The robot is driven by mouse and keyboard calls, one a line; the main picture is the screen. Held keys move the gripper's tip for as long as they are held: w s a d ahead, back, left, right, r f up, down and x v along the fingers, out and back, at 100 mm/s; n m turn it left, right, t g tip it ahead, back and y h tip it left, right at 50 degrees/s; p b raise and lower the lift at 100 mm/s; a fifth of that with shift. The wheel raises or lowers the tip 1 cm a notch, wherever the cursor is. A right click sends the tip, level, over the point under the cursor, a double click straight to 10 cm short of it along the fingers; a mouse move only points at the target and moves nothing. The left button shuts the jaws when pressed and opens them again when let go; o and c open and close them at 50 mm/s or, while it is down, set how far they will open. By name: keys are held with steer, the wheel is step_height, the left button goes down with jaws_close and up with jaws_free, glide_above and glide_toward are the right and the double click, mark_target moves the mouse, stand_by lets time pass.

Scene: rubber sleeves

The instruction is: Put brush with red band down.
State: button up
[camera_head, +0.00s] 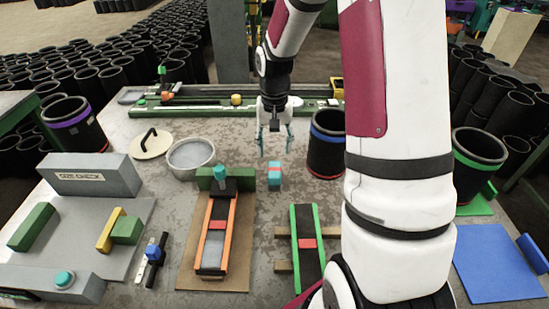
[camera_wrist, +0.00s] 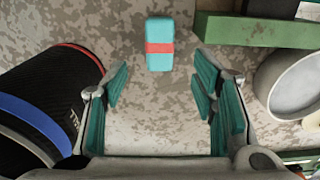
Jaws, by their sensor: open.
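The brush with the red band (camera_head: 274,176) is a small teal block with a red stripe around its middle. It rests on the worn grey table, just right of a green block. In the wrist view the brush (camera_wrist: 159,32) is near the top centre, beyond the fingertips and apart from them. My gripper (camera_head: 275,148) is open and empty above the brush in the head view. Its teal finger pads (camera_wrist: 161,85) are spread wide in the wrist view, with bare table between them.
A black sleeve with a blue band (camera_head: 327,150) stands close right of my gripper. A green bar (camera_head: 246,179) is just left of the brush. A grey round bowl (camera_head: 191,158) and an orange-sided fixture (camera_head: 232,235) are further left. A green-sided fixture (camera_head: 294,236) lies in front.

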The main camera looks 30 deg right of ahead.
steer(key=s+a+r+n+t, duration=0.1)
steer(key=s+a+r, duration=0.15)
steer(key=r, duration=0.25)
steer(key=s+a+r+n+h, duration=0.1)
steer(key=s+a+r, duration=0.15)
steer(key=r, duration=0.25)
steer(key=s+a+r+n+t, duration=0.1)
steer(key=s+a+r, duration=0.15)
steer(key=r, duration=0.25)
steer(key=s+a+r+n+t, duration=0.1)
steer(key=s+a+r+n, duration=0.1)
steer(key=s, duration=0.6)
steer(key=s+a+r+n+t+y, duration=0.1)
steer(key=s+a+r, duration=0.2)
steer(key=s, duration=0.5)
steer(key=shift+a+r+n, duration=0.15)
steer(key=shift+a+n, duration=0.25)
steer(key=shift+a, duration=0.35)
